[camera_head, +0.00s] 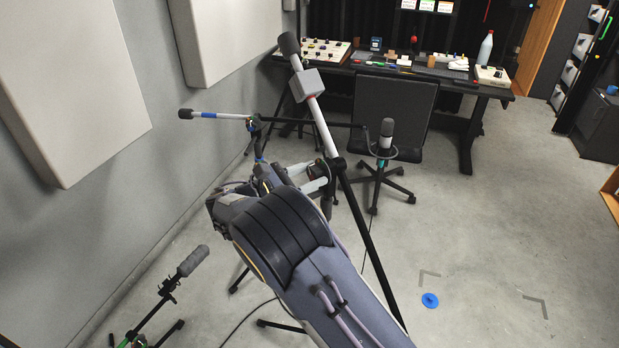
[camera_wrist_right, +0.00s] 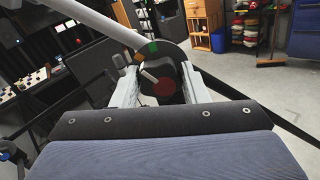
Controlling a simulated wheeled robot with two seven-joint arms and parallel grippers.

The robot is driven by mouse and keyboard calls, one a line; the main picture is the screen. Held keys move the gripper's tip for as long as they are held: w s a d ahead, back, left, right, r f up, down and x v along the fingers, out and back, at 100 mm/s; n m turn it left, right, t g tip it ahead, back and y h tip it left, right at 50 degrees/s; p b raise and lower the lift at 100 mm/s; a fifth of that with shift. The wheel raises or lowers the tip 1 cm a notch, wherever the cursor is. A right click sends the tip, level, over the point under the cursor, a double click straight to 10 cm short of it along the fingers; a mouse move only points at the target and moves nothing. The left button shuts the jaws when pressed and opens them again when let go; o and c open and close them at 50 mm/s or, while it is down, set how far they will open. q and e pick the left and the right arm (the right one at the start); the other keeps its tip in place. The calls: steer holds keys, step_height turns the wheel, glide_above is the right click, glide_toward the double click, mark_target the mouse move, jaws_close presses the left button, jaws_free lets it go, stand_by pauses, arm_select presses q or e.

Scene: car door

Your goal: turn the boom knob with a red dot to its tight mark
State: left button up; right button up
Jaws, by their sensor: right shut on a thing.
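The boom knob (camera_wrist_right: 180,74) is dark, with a dull red round face and a pale pointer-like bar, and sits at the joint of the boom stand. My right gripper (camera_wrist_right: 163,92) has its two pale fingers on either side of it and is shut on it. Green, orange and tan marks (camera_wrist_right: 145,52) show on the rim above the knob; I cannot tell which is the tight mark. In the head view, my right gripper (camera_head: 318,180) reaches the joint on the boom stand (camera_head: 369,235), and my wrist partly hides the knob. My left gripper is not in view.
A white boom tube (camera_head: 319,125) with a grey block slants up left from the joint. A microphone (camera_head: 386,135), an office chair (camera_head: 396,105) and a loaded desk (camera_head: 468,88) stand behind. Another microphone stand (camera_head: 165,293) is at lower left. Floor at right is mostly clear.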

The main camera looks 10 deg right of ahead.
steer(key=m+b, duration=0.2)
steer(key=m, duration=0.1)
steer(key=shift+f, duration=0.2)
steer(key=shift+r+m+b, duration=0.1)
steer(key=shift+m+b, duration=1.4)
steer(key=shift+m, duration=0.4)
steer(key=shift+s, duration=0.1)
steer(key=o, duration=1)
steer(key=shift+c, duration=0.2)
steer(key=b+v, duration=0.1)
steer(key=v, duration=0.6)
steer(key=shift+s+a, duration=0.1)
steer(key=shift+a, duration=0.25)
